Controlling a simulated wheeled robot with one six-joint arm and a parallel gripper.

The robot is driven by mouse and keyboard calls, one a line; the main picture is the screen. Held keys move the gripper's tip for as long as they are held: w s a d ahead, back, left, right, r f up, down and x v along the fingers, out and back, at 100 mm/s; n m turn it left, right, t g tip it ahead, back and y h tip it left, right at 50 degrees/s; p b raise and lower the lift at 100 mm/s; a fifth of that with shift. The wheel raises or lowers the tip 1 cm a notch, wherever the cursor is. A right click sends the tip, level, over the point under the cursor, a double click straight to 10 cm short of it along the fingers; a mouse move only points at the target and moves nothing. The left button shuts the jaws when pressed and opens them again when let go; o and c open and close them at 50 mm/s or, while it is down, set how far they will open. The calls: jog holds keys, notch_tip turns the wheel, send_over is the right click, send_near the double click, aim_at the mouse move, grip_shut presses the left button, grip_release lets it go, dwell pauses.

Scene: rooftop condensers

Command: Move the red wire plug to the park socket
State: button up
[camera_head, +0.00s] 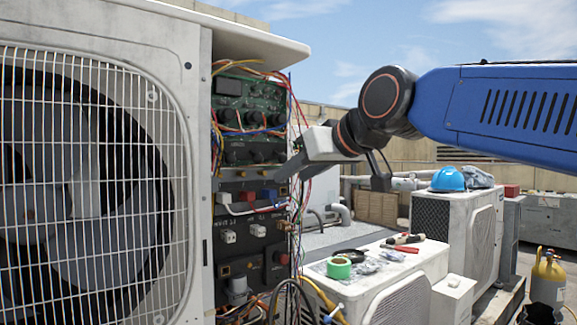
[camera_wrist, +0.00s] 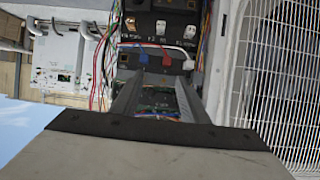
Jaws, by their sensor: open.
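My gripper (camera_head: 280,172) is open and empty in front of the open electrical panel, near the lower edge of the green circuit board (camera_head: 248,110). In the wrist view its two fingers (camera_wrist: 152,80) stand apart with the board between them. A red block (camera_head: 247,196), perhaps the red wire plug, sits in the row below; it also shows in the wrist view (camera_wrist: 166,60), just beyond the fingertips. A blue block (camera_head: 268,193) and a white plug (camera_head: 223,198) flank it. White plugs (camera_head: 229,236) sit in the lower panel. I cannot tell which socket is the park socket.
Loose coloured wires (camera_head: 296,190) hang along the panel's right edge. The large fan grille (camera_head: 90,190) stands to the left. A white unit (camera_head: 400,275) at lower right carries green tape (camera_head: 339,267) and tools. A blue helmet (camera_head: 448,178) lies on another unit behind.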

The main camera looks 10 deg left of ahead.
jog(key=a+r, duration=0.2)
send_near(248, 191)
jog(key=shift+y, duration=0.3)
jog(key=x, duration=0.8)
jog(key=shift+w+a+f, duration=0.1)
jog(key=shift+w+f, duration=0.15)
jog(key=shift+w, duration=0.05)
grip_shut()
